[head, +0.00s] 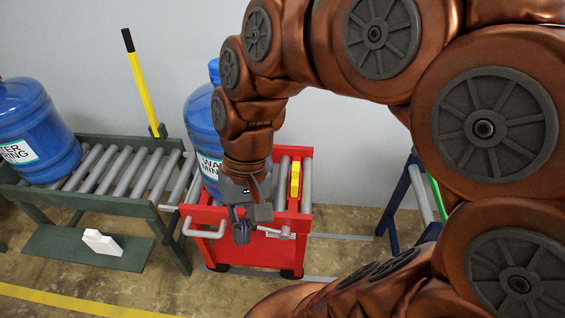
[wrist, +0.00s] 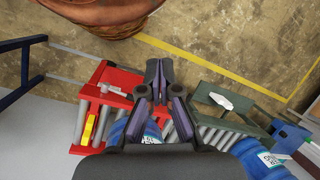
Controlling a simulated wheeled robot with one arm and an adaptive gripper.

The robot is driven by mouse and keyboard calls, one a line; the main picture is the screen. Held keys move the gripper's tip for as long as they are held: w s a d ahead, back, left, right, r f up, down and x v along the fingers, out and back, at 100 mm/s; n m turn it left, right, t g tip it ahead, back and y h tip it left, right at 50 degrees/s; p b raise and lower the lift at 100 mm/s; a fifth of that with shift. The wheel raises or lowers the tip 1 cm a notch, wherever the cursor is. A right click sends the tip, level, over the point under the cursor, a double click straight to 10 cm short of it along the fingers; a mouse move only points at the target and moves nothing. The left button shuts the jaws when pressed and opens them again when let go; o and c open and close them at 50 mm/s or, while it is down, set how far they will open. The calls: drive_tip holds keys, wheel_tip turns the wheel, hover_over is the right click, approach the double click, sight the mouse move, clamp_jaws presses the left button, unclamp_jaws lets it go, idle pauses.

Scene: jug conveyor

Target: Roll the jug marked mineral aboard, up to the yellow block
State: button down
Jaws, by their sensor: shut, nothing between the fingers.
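A blue jug (head: 203,125) stands upright over the left part of the red roller cart (head: 205,216). Its label starts "WA" and "MIN", and my gripper covers the rest. A yellow block (head: 295,180) stands on the cart to the right of the jug; it also shows in the wrist view (wrist: 88,127). My gripper (head: 241,232) is shut and empty, pointing down in front of the first jug.
A yellow lever with a black grip (head: 140,80) rises behind the conveyor. A white piece (head: 102,242) lies on the conveyor's lower shelf. A blue-framed roller stand (head: 400,195) is at the right, apart from the cart. Bare floor lies in front.

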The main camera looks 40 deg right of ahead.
sight(271, 154)
drive_tip(key=w+a+f+m+y+b, duration=0.2)
drive_tip(key=w+f+m+y+b, duration=0.15)
drive_tip(key=w+b, duration=0.35)
drive_tip(key=w+d+f+m+t+y+b, duration=0.2)
drive_tip(key=w+d+f+m+y+b, duration=0.15)
drive_tip(key=w+d+b, duration=0.35)
drive_tip(key=w+d+f+m+t+y+b, duration=0.25)
drive_tip(key=w+d+m+b, duration=0.25)
drive_tip(key=w, duration=0.4)
drive_tip(key=d+f+m+t+y+b, duration=0.1)
drive_tip(key=d+f+m+t+b, duration=0.6)
drive_tip(key=d, duration=0.8)
drive_tip(key=d+f+m+t+b, duration=0.35)
drive_tip(key=d+f+b, duration=0.4)
drive_tip(key=d, duration=0.75)
drive_tip(key=shift+m+g, duration=0.45)
drive_tip(key=shift+g, duration=0.05)
drive_tip(key=x, duration=0.4)
drive_tip(key=f+b+x, duration=0.1)
drive_tip(key=x, duration=0.3)
drive_tip(key=b+x, duration=0.1)
drive_tip(key=x, duration=0.3)
drive_tip(key=shift+f, duration=0.25)
drive_tip(key=shift+b+x, duration=0.5)
drive_tip(key=shift+x, duration=0.25)
drive_tip(key=shift+r, duration=0.15)
